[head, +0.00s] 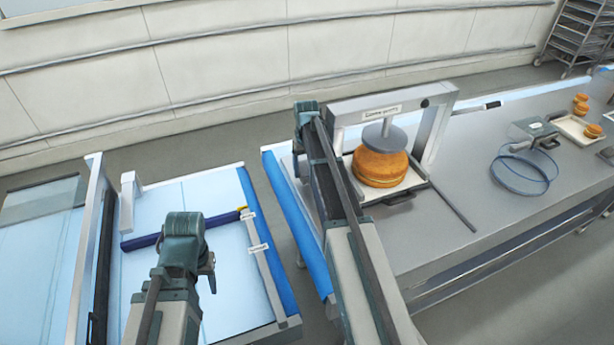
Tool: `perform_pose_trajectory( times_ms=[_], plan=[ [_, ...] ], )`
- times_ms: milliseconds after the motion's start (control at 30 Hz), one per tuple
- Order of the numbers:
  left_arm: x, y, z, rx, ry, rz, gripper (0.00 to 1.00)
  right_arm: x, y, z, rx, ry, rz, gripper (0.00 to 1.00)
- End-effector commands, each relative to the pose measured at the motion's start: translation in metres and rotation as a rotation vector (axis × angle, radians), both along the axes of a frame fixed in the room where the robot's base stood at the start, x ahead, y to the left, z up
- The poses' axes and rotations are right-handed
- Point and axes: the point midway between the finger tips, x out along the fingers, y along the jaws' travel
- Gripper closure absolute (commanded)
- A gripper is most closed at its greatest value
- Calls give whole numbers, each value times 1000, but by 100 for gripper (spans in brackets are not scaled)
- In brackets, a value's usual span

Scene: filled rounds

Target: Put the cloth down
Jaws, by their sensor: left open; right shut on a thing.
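My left gripper (186,240) is over the pale blue belt surface at the left, in front of a dark blue bar. It is open, though its fingertips are mostly hidden by the wrist. My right gripper (308,118) is at the far left corner of the grey table, just left of the press frame. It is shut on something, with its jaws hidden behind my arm. I cannot make out the cloth in this view; the spot at the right jaws is covered.
A press (435,125) stands over a golden filled round (380,167) on the grey table (440,225). A blue ring (524,193) and a tray of small rounds (578,128) lie farther right. The dark blue bar (140,242) crosses the belt (180,200). A gap separates belt and table.

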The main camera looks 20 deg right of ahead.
Motion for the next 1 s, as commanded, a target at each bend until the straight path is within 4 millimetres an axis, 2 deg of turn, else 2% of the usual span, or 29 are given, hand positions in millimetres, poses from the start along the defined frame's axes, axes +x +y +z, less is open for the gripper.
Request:
perform_pose_trajectory(
  times_ms=[33, 100, 267, 733, 767, 867, 1000],
  plan=[
    [0, 0, -4, 0, 0, 0, 50, 4, -6, -4, 0, 0, -2, 70],
    [0, 0, -17, 0, 0, 0, 50, 2, -3, -17, 0, 0, 0, 70],
    [0, 0, -36, 0, 0, 0, 50, 2, -3, -36, 0, 0, 0, 70],
    [0, 0, -41, 0, 0, 0, 50, 2, -3, -40, 0, 0, 0, 70],
    [0, 0, -39, 0, 0, 0, 50, 2, -3, -39, 0, 0, -1, 21],
    [0, 0, -38, 0, 0, 0, 50, 2, -3, -38, 0, 0, 0, 3],
    [0, 0, -38, 0, 0, 0, 50, 2, -3, -38, 0, 0, 0, 0]
  ],
)
